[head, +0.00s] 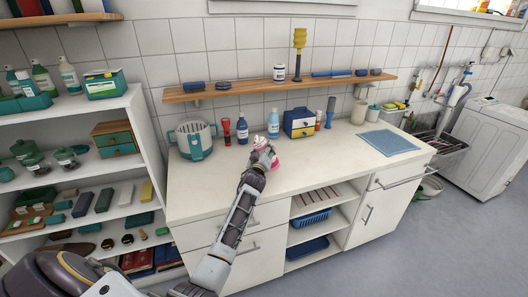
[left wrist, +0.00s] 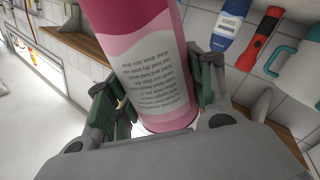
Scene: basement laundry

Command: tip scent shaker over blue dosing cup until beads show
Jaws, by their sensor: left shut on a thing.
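The scent shaker appears to be the pink cylinder with a white printed label (left wrist: 155,75), which fills the middle of the left wrist view with its text upside down. My left gripper (left wrist: 158,98) is shut on it, with one dark green finger on each side. In the head view the gripper (head: 262,150) holds the pink shaker (head: 273,161) above or near the front of the white counter. Its exact tilt and height are hard to tell. I cannot make out a blue dosing cup; it may be hidden behind the gripper and shaker. My right gripper is out of view.
Behind the gripper on the counter (head: 330,171) stand a teal-and-white basket (head: 194,141), a red torch (head: 227,131), a dark blue bottle (head: 242,130), a light blue bottle (head: 273,125) and a small drawer box (head: 299,123). A blue cloth (head: 388,142) lies right. The counter's front middle is clear.

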